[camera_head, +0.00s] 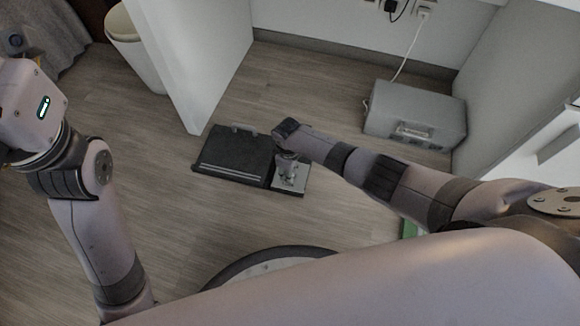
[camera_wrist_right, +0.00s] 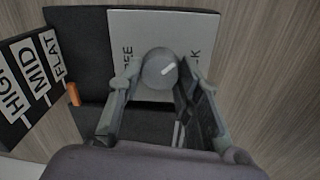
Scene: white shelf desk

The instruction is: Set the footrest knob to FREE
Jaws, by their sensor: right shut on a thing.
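The footrest is a black slab (camera_head: 235,158) on the floor, with a light grey plate (camera_head: 300,180) at its right side. In the right wrist view the plate (camera_wrist_right: 135,25) carries a round grey knob (camera_wrist_right: 156,66) with a white mark pointing up and to the right. Beside the knob, partly hidden lettering ends in "EE" on the left and "K" on the right. My right gripper (camera_wrist_right: 155,85) is shut on the knob, a finger on each side. In the head view the gripper (camera_head: 288,172) reaches down over the plate. My left arm shows, but its fingers do not.
A scale reading HIGH, MID, FLAT (camera_wrist_right: 32,72) has an orange pointer (camera_wrist_right: 73,94) near FLAT. A white panel (camera_head: 195,60) stands behind the footrest at left. A grey box (camera_head: 415,115) with a cord sits at right, and a white bin (camera_head: 135,45) at upper left.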

